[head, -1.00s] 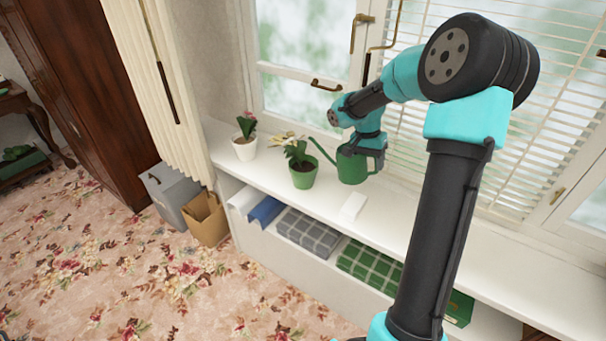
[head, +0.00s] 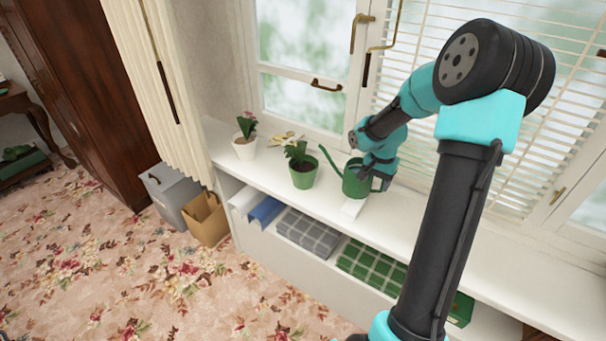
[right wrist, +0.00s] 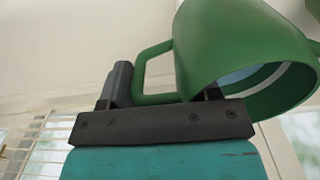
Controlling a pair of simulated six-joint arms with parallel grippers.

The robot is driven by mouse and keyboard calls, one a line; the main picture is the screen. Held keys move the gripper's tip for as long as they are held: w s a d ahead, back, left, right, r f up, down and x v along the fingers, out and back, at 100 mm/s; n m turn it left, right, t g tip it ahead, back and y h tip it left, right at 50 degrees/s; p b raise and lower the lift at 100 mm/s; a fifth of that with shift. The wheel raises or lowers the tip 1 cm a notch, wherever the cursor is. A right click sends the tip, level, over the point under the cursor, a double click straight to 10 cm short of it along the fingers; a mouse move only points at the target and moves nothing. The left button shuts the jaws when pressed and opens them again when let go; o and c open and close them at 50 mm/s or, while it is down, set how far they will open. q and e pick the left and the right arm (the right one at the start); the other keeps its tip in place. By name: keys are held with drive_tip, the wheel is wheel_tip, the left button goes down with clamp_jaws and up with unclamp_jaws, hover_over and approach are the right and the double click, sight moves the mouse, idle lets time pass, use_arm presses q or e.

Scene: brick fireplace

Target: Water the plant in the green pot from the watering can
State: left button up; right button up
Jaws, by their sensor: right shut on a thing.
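The green watering can (head: 355,182) is near the front of the white sill, roughly upright, its spout (head: 328,160) pointing left towards the plants. My right gripper (head: 380,178) is shut on its handle, at the can's right side. In the right wrist view the can (right wrist: 225,45) shows its open mouth, with the handle in my right gripper (right wrist: 165,92). I cannot tell whether its base touches the sill. The green pot (head: 304,176) stands left of the spout, apart from it, holding a leafy plant (head: 297,151). My left gripper is not in view.
A white pot (head: 245,151) with a small reddish plant stands further left. Pale flowers (head: 286,138) show behind the green pot. Window glass and blinds rise behind.

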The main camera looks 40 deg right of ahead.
drive_tip(key=shift+r, duration=0.2)
drive_tip(key=shift+r, duration=1.4)
